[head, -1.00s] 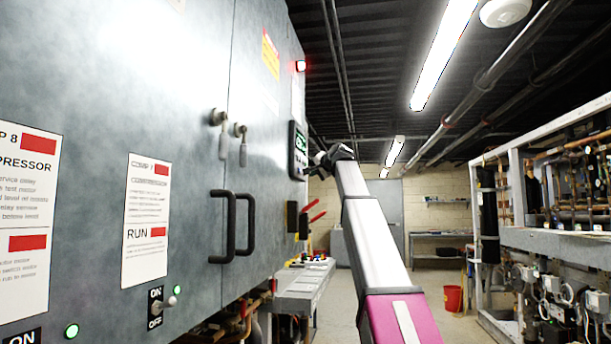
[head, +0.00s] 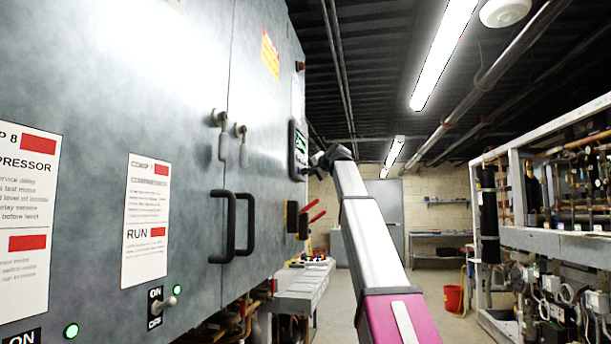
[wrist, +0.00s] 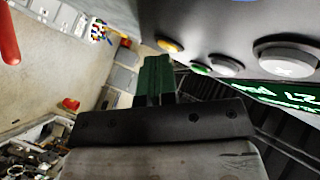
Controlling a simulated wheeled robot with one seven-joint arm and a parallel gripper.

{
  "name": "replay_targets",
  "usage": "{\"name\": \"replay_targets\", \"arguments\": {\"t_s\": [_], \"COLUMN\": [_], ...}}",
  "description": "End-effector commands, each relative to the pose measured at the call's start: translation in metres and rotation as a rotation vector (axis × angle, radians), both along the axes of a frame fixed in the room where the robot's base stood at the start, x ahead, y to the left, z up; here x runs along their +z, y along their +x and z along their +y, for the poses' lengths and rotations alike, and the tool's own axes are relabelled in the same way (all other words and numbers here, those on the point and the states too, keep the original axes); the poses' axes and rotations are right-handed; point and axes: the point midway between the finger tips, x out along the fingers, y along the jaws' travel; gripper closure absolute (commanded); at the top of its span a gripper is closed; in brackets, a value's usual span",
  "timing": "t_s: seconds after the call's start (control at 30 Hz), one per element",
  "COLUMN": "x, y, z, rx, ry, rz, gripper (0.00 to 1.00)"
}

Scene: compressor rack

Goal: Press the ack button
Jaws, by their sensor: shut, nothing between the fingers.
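The control panel (head: 298,150) is a dark box with a green display, seen edge-on in the head view on the cabinet's right side. In the wrist view its dark face (wrist: 235,25) carries a yellow button (wrist: 170,45), a green button (wrist: 200,69), a grey button (wrist: 227,66) and a larger pale grey button (wrist: 288,62). I cannot read which one is ack. My gripper (wrist: 154,62) is shut and empty, its green fingertips beside the yellow and green buttons. I cannot tell whether they touch the panel. In the head view the fingers are too small to make out.
The grey cabinet (head: 190,60) fills the left, with black door handles (head: 232,226) and red levers (head: 317,215) sticking out. A low grey box (head: 300,285) stands below the panel. A pipe rack (head: 560,240) stands at right. Floor between is open, with a red bucket (head: 453,298).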

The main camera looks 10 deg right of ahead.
Motion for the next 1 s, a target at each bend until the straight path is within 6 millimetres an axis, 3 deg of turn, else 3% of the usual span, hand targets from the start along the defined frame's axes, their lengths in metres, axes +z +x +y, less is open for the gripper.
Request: {"name": "replay_targets", "arguments": {"t_s": [1.0], "x": [0.000], "y": [-0.009], "z": [-0.026], "rx": [0.001], "ry": [0.001], "rz": [0.001], "gripper": [1.00]}}
